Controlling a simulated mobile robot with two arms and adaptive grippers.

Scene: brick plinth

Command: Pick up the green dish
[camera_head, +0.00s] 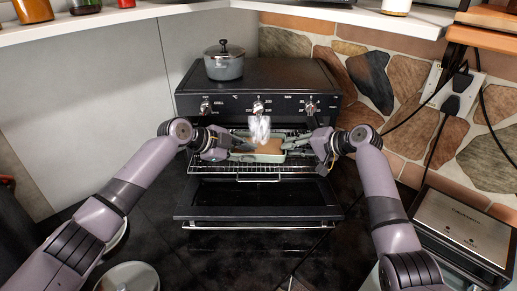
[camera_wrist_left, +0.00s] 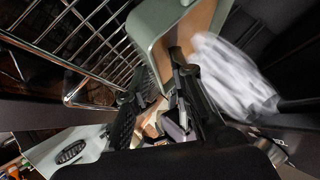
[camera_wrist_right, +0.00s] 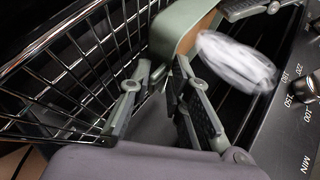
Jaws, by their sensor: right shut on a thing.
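The green dish (camera_head: 270,158), with a tan inside, sits at the wire oven rack in the head view. My left gripper (camera_head: 237,148) is at its left end. In the left wrist view, its fingers stand apart, with the wall of the dish (camera_wrist_left: 148,32) close to their tips; contact is unclear. My right gripper (camera_head: 306,146) is at the right end. In the right wrist view, it is shut on the rim of the dish (camera_wrist_right: 172,32). The fingers partly hide both ends of the dish.
A blurred white thing (camera_head: 260,128) shows just above the dish. The wire rack (camera_head: 252,178) juts from the black oven (camera_head: 258,90), whose door (camera_head: 260,207) hangs open below. A grey pot (camera_head: 224,67) stands on top. A silver appliance (camera_head: 465,228) is at right.

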